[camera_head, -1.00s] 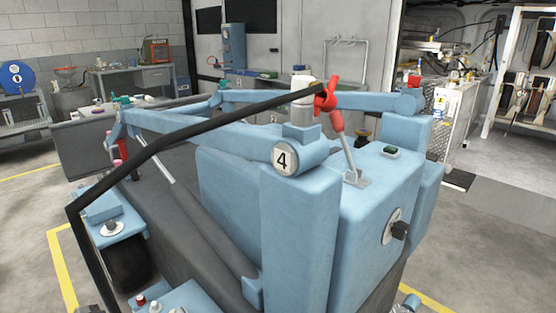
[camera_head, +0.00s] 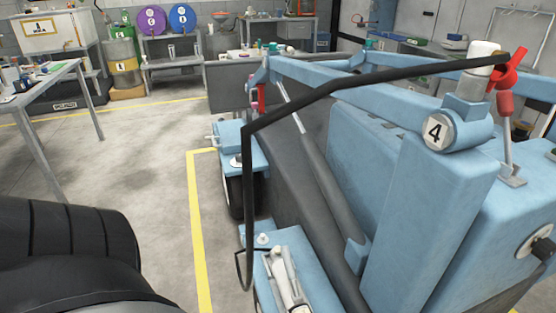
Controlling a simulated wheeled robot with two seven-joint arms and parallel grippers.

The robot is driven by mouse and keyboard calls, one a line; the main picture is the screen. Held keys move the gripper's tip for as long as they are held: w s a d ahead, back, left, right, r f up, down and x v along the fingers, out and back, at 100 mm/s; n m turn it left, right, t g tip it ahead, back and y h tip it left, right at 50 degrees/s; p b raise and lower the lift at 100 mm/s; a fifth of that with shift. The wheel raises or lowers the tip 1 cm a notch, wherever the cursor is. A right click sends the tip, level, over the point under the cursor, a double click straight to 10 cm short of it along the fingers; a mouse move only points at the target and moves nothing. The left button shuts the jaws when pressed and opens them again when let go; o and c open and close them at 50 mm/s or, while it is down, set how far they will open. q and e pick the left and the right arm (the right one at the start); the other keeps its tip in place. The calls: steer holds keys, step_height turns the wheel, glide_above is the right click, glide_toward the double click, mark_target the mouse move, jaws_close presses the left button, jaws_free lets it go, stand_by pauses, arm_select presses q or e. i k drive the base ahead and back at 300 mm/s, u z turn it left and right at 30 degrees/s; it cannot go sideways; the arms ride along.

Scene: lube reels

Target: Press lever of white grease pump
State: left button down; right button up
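I cannot pick out a white grease pump or its lever for certain in the head view. At the far left back stand a white labelled box (camera_head: 50,35) and a yellow and grey drum (camera_head: 123,62). A purple reel (camera_head: 152,19) and a blue reel (camera_head: 183,18) are mounted upright to the right of the drum. Neither of my grippers is in view.
A large blue lift machine (camera_head: 425,205) marked 4, with a long black bar (camera_head: 390,73), fills the right side close by. A grey table (camera_head: 45,82) stands at the left. A dark rounded shape fills the lower left corner. Open floor (camera_head: 150,150) lies between them.

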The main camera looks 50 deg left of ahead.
mark_target(287, 262)
steer(key=z, duration=1.2)
steer(key=k, duration=1.15)
steer(key=u, duration=1)
steer(key=i, duration=0.5)
steer(key=u, duration=0.05)
